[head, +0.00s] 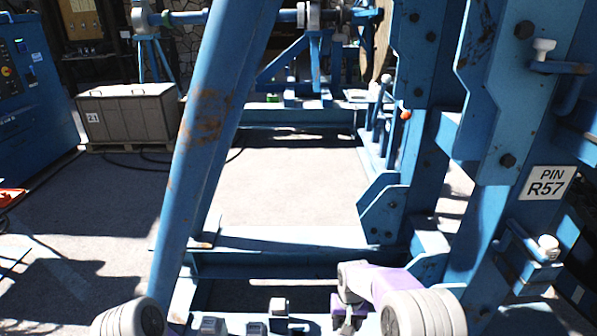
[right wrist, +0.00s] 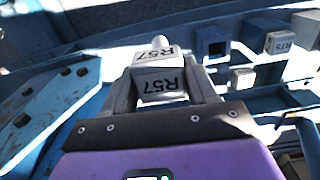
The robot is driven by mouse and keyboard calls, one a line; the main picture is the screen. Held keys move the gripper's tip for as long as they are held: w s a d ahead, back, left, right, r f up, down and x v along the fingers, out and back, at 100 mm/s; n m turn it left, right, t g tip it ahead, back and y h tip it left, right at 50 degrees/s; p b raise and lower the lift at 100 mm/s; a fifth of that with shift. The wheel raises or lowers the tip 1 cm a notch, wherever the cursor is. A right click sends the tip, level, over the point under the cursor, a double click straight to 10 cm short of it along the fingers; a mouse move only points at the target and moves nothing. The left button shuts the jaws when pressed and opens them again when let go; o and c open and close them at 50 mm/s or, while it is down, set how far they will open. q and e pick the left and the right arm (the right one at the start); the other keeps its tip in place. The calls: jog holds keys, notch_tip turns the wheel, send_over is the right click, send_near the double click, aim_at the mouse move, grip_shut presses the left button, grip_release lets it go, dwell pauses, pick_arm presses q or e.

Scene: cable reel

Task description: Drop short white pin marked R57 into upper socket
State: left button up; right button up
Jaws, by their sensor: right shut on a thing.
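In the right wrist view my right gripper (right wrist: 163,95) is shut on a white block-shaped pin (right wrist: 160,76) marked R57, with a small rounded knob on its far end. In the head view my right gripper (head: 350,312) is low in the picture, left of the blue post with the PIN R57 label (head: 547,183). An upper bracket (head: 562,68) on that post has a white knob (head: 543,46) at it. A lower bracket (head: 528,262) has another white knob (head: 548,243). I cannot see into either bracket. My left gripper is out of view; only its forearm shows.
A block marked R75 (right wrist: 280,42) and an open square blue tube (right wrist: 217,44) lie beyond the gripper. A slanted blue beam (head: 200,140) crosses the head view. A grey crate (head: 130,118) stands behind it. Bare floor is open in the middle.

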jog(key=s+d+r+p, duration=0.1)
jog(key=s+d, duration=0.1)
jog(key=s, duration=0.4)
jog(key=s+d+r+p, duration=0.1)
jog(key=s+d+r, duration=0.1)
jog(key=s, duration=0.3)
jog(key=w+a+f+b, duration=0.1)
jog(key=w, duration=0.3)
jog(key=w+a+f+b, duration=0.1)
jog(key=w+a+f, duration=0.1)
jog(key=w, duration=0.2)
jog(key=w+a+f+b, duration=0.1)
jog(key=w+a+f, duration=0.1)
jog(key=w, duration=0.3)
jog(key=shift+a, duration=0.2)
jog(key=w+a+f+b, duration=0.1)
jog(key=w+a+f, duration=0.2)
jog(key=a, duration=0.3)
jog(key=w+a+f+b, duration=0.2)
jog(key=w+a+f, duration=0.1)
jog(key=a, duration=0.3)
jog(key=shift+w+f, duration=0.25)
jog(key=shift+w, duration=0.35)
notch_tip(320, 180, down, 10)
jog(key=b, duration=0.4)
jog(key=shift+r, duration=0.15)
